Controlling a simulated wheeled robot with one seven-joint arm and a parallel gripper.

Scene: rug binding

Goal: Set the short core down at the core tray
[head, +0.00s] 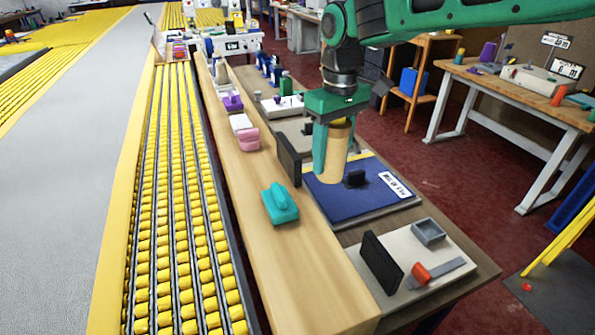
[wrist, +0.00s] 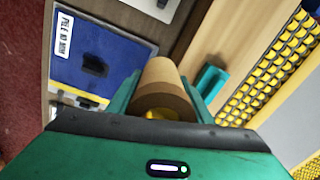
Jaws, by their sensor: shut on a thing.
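The short core, a tan cylinder (head: 338,150), is held upright between the fingers of my gripper (head: 333,160). In the wrist view the core (wrist: 163,84) sits between the two green fingers, with a yellow spot on its near end. Below is a flat blue tray or mat (head: 350,212) with a white label and a small black block (head: 356,179); it also shows in the wrist view (wrist: 112,62). The label is too blurred to read, so I cannot tell if this is the core tray. The core is over its left part; I cannot tell whether they touch.
A teal handled block (head: 280,204) stands on the wooden ledge at left. A dark upright plate (head: 289,159) stands close left of the core. A pale board (head: 445,262) with a black plate, grey box and red piece lies in front. Yellow rollers run beyond the ledge.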

